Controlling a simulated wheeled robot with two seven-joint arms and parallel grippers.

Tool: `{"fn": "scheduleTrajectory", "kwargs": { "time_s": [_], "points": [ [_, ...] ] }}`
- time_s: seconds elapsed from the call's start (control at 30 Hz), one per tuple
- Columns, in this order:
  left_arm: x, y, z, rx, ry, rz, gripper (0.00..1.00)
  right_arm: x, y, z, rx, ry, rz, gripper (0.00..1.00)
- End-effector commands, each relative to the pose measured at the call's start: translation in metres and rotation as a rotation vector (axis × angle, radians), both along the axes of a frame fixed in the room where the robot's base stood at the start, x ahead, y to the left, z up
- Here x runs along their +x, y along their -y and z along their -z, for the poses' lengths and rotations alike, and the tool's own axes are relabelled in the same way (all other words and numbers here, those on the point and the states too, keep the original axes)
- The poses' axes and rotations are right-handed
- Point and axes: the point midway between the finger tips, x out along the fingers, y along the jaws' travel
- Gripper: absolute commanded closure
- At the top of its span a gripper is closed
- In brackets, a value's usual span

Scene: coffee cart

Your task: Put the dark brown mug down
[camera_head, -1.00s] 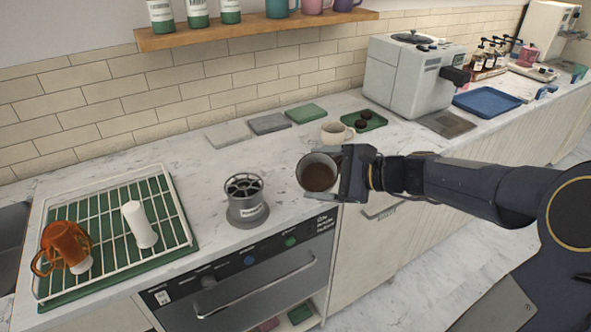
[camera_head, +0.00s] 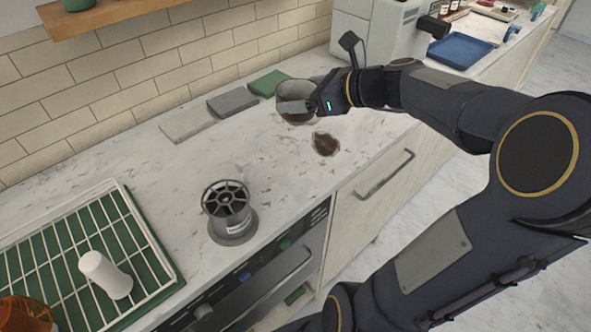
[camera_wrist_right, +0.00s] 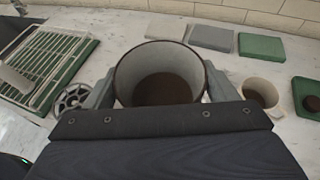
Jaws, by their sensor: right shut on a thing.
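The dark brown mug (camera_head: 292,92) is in my right gripper (camera_head: 312,106), over the counter near the flat green mat. In the right wrist view the mug (camera_wrist_right: 121,82) sits between the two fingers of my right gripper (camera_wrist_right: 160,92); its inside is pale with dark liquid at the bottom. I cannot tell whether its base touches the counter. My left gripper is out of view.
A brown patch (camera_head: 325,144) lies on the counter (camera_head: 165,200) in front of the mug. A cream mug (camera_wrist_right: 262,95) stands close on the right in the wrist view. A grey cylindrical device (camera_head: 230,212) and a drying rack (camera_head: 140,232) are at left.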

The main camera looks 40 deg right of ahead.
Motion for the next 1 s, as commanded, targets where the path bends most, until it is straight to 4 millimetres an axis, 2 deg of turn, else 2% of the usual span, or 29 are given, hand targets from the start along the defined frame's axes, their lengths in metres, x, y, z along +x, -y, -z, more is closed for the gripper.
{"fn": "scheduleTrajectory", "kwargs": {
  "time_s": [0.17, 0.4, 0.5, 0.77, 1.0],
  "points": [
    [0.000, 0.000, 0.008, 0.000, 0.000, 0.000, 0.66, 0.000, 0.000, 0.029, 0.005, -0.005, 0.000, 0.54],
    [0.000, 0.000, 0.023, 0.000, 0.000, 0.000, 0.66, 0.000, 0.000, 0.094, 0.006, -0.006, 0.000, 0.54],
    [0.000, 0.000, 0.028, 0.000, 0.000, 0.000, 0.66, 0.000, 0.000, 0.115, 0.004, -0.004, 0.000, 0.54],
    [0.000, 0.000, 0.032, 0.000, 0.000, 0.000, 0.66, 0.001, 0.000, 0.140, 0.002, -0.001, -0.001, 0.54],
    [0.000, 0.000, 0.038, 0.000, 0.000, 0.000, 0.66, 0.001, 0.000, 0.173, 0.002, -0.001, -0.001, 0.54]
  ]
}}
